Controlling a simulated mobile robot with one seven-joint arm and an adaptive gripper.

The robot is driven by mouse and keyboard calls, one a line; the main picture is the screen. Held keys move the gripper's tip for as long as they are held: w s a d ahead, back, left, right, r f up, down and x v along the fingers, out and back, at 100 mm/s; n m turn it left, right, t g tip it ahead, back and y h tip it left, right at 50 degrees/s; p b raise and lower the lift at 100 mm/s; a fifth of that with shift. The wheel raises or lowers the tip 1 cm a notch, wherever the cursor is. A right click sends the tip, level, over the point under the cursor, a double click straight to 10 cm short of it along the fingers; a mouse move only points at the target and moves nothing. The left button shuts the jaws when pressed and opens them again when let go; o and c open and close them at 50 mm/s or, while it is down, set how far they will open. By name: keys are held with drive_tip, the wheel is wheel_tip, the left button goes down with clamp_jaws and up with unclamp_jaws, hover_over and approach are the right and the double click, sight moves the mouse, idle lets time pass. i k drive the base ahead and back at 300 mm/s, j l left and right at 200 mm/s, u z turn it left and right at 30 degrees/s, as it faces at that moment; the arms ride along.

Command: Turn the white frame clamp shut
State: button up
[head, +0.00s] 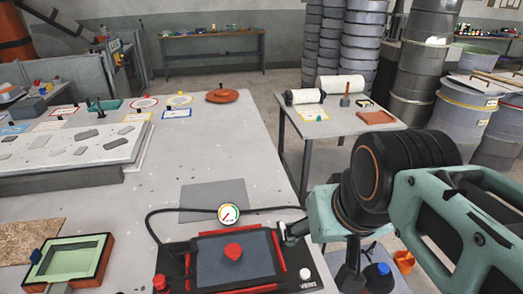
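A black vacuum frame (209,240) with red strips and a grey-blue centre lies at the front of the table. A red knob-like piece (233,251) is at its middle. A red knob (159,282) is at the left edge.
A round gauge (229,214) stands behind the frame, with a black hose arching left and right. A green mould (67,262) lies at front left. A grey sheet (205,197) lies behind the gauge. A side table (325,128) with rolls stands right.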

sight(280, 226)
drive_tip(key=i+j+z, duration=0.4)
drive_tip(key=j, duration=0.15)
drive_tip(key=k+z, duration=0.35)
drive_tip(key=i+u, duration=0.35)
drive_tip(key=k, duration=0.1)
